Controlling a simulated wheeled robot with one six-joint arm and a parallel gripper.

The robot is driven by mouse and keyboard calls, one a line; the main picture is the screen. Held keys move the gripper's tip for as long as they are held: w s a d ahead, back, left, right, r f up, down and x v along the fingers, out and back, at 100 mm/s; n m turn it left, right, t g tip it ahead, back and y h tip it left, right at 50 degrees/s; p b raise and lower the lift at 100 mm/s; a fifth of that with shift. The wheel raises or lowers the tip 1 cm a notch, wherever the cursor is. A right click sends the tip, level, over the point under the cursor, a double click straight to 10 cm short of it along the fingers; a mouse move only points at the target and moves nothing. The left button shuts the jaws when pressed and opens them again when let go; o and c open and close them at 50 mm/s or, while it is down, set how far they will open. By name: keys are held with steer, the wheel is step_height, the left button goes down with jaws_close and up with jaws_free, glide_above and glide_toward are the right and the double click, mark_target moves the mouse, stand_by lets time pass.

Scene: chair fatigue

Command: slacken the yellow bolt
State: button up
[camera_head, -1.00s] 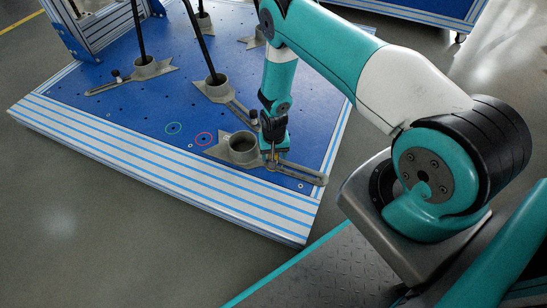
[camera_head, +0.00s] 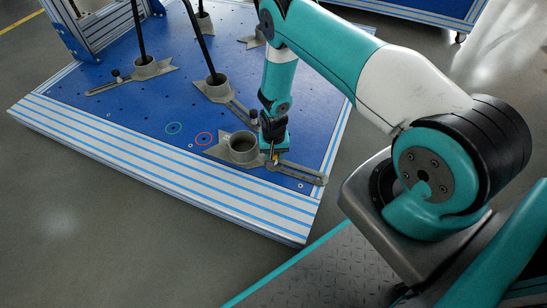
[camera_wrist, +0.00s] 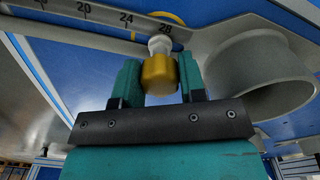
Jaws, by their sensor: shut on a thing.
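The yellow bolt (camera_wrist: 159,74) shows in the wrist view with a pale collar above it, beside the number 28 on a slotted grey bar (camera_wrist: 115,18). My gripper (camera_wrist: 160,80) has its two teal fingers shut on the bolt's yellow head, one on each side. In the head view my gripper (camera_head: 274,152) points down at the slotted bar (camera_head: 295,172), beside a grey cup-shaped holder (camera_head: 243,148).
The holder's round cup (camera_wrist: 262,70) is close to the right of my fingers in the wrist view. Other holders with black rods (camera_head: 216,87) stand farther back on the blue platform (camera_head: 120,118).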

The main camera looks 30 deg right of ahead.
steer(key=shift+n, duration=0.7)
steer(key=shift+n, duration=0.7)
steer(key=o, duration=0.6)
steer(key=shift+r, duration=0.1)
